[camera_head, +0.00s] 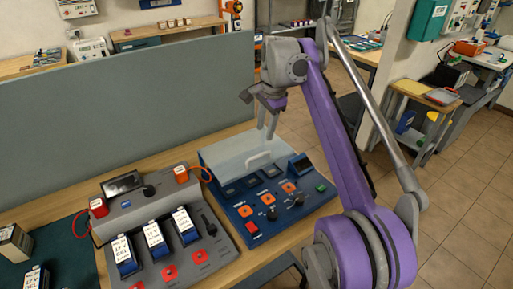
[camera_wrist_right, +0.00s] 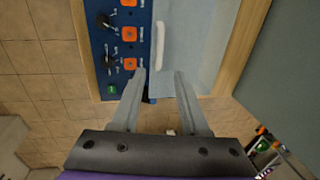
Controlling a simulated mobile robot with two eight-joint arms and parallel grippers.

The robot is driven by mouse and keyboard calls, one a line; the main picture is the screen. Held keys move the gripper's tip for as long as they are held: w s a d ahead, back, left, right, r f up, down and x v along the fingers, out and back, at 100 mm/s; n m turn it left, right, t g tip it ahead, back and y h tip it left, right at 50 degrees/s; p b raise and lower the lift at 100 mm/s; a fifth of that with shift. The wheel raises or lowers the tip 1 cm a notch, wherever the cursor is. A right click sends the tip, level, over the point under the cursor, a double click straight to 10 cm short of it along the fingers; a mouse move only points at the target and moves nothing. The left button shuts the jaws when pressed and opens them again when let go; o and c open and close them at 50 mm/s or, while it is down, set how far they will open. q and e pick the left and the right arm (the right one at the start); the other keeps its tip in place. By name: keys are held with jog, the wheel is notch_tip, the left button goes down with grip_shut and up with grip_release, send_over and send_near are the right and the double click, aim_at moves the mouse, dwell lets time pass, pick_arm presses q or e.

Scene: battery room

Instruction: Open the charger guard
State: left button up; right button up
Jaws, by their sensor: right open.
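The charger guard (camera_head: 232,150) is a clear, pale panel lying over the back part of the blue charger (camera_head: 283,222). It also shows in the right wrist view (camera_wrist_right: 190,45). Its white bar handle (camera_head: 258,160) runs along the front edge and shows in the wrist view too (camera_wrist_right: 160,42). My right gripper (camera_head: 267,133) points down above the guard. In the wrist view its fingers (camera_wrist_right: 160,71) are apart and empty, in line with the handle's near end. I see no contact with the handle. My left gripper is out of view.
A grey charger (camera_head: 150,205) with several labelled batteries stands to the left. A grey partition (camera_head: 110,120) stands behind the bench. Tiled floor is open at right.

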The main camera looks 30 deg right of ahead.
aim_at(261, 154)
jog(key=f, duration=0.3)
jog(key=w+f+b, duration=0.1)
jog(key=f, duration=0.5)
jog(key=shift+w+f, duration=0.25)
jog(key=shift+w, duration=0.15)
grip_shut()
dwell(0.9)
